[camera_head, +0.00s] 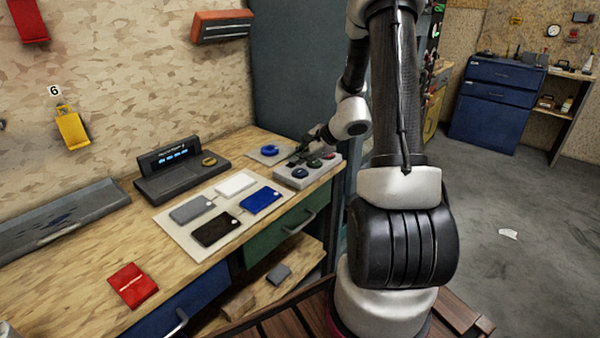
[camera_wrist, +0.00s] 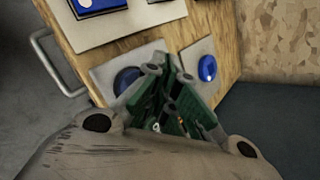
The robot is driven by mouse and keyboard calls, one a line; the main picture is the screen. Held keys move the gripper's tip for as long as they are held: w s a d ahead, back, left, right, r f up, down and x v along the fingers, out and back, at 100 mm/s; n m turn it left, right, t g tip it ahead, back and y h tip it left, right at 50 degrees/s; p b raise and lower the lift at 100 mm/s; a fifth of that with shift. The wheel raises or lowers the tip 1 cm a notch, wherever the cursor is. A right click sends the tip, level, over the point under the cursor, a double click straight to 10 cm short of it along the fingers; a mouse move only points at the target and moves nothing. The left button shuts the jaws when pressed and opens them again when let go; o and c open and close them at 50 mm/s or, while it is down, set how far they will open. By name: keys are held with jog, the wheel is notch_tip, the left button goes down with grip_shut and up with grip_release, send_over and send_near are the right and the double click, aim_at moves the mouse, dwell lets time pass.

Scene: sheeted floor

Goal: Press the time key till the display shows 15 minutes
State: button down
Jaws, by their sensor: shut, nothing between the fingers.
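A dark console with a lit blue display (camera_head: 172,154) stands on the workbench against the wall; its digits are too small to read. A grey key box (camera_head: 290,180) at the right end of the bench carries round keys, among them a blue one (camera_head: 298,172). I cannot tell which is the time key. My gripper (camera_head: 298,154) is shut and empty, over the far side of this box. In the wrist view its fingers (camera_wrist: 176,72) hide part of the box beside a blue key (camera_wrist: 126,78). I cannot tell whether they touch a key.
A blue round button on a grey plate (camera_head: 268,150) sits just behind the box; it also shows in the wrist view (camera_wrist: 207,68). A pale board (camera_head: 180,236) with several coloured cards lies left of the box. A red pad (camera_head: 132,285) lies at the bench front.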

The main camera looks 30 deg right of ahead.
aim_at(299, 173)
jog(key=shift+r, duration=1.9)
